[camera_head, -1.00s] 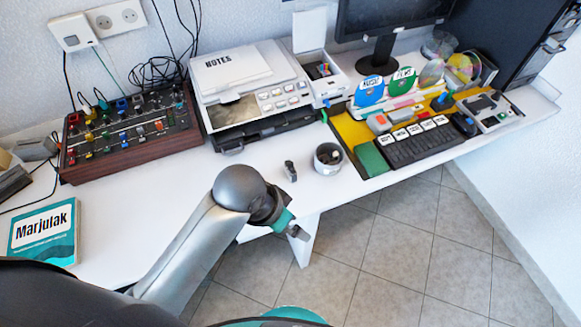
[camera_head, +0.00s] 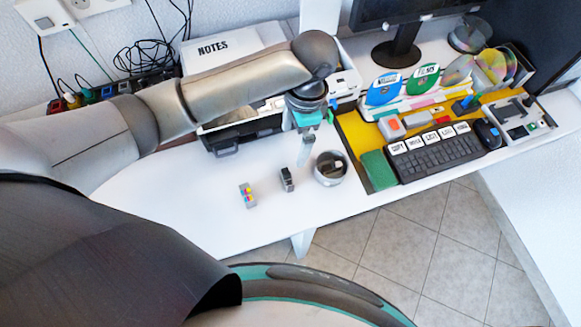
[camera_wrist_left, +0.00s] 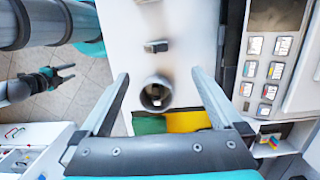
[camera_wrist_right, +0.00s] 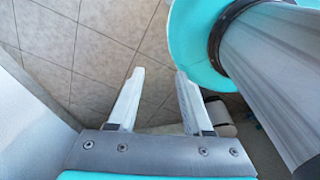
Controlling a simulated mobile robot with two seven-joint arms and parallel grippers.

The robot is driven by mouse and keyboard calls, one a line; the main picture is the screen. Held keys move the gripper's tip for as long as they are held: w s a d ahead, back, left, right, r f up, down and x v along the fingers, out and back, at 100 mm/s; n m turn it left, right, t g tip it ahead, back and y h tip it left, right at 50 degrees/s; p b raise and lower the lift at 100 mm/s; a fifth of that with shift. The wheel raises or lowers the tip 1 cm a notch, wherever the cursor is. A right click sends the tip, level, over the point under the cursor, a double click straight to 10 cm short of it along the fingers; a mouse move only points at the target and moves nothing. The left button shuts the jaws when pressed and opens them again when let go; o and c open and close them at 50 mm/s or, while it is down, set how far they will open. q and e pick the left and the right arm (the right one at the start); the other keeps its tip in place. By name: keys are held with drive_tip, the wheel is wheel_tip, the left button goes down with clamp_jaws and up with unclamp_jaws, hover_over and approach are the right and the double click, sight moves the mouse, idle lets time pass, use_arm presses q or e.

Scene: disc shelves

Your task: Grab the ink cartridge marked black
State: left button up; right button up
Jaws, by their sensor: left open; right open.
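A small dark grey-and-black cartridge (camera_head: 287,179) stands on the white desk, left of a round metal cup (camera_head: 330,168); its marking is too small to read. A cartridge with coloured squares (camera_head: 248,195) stands left of it. My left gripper (camera_head: 304,158) is above the desk, just behind the dark cartridge, pointing down. In the left wrist view the open, empty left jaws (camera_wrist_left: 160,76) frame the cup (camera_wrist_left: 156,93), and the dark cartridge (camera_wrist_left: 156,46) lies beyond the fingertips. My right gripper (camera_wrist_right: 160,75) is open and empty over the floor, away from the desk.
The printer (camera_head: 237,128) stands behind the cartridges, partly hidden by my left arm. The desk's front edge is close to the cartridges. Bare desk lies left of them.

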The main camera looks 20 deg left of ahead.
use_arm(q)
approach(287, 173)
drive_tip(key=f, duration=0.1)
drive_tip(key=f+b, duration=0.1)
drive_tip(key=f, duration=0.1)
drive_tip(key=f+b, duration=0.1)
drive_tip(key=shift+a+f, duration=0.25)
drive_tip(key=shift+f, duration=0.45)
drive_tip(key=f, duration=0.1)
drive_tip(key=f+b, duration=0.1)
drive_tip(key=f, duration=0.3)
drive_tip(key=shift+s+a+b, duration=0.2)
drive_tip(key=shift+s+b, duration=0.1)
drive_tip(key=shift+s, duration=0.1)
drive_tip(key=shift+r, duration=0.1)
use_arm(e)
drive_tip(key=s+f, duration=0.1)
drive_tip(key=f, duration=0.1)
drive_tip(key=s+f, duration=0.1)
drive_tip(key=f, duration=0.1)
drive_tip(key=shift+s+d, duration=0.15)
use_arm(q)
drive_tip(key=shift+c, duration=0.2)
drive_tip(key=c, duration=1.4)
use_arm(e)
drive_tip(key=shift+s, duration=0.2)
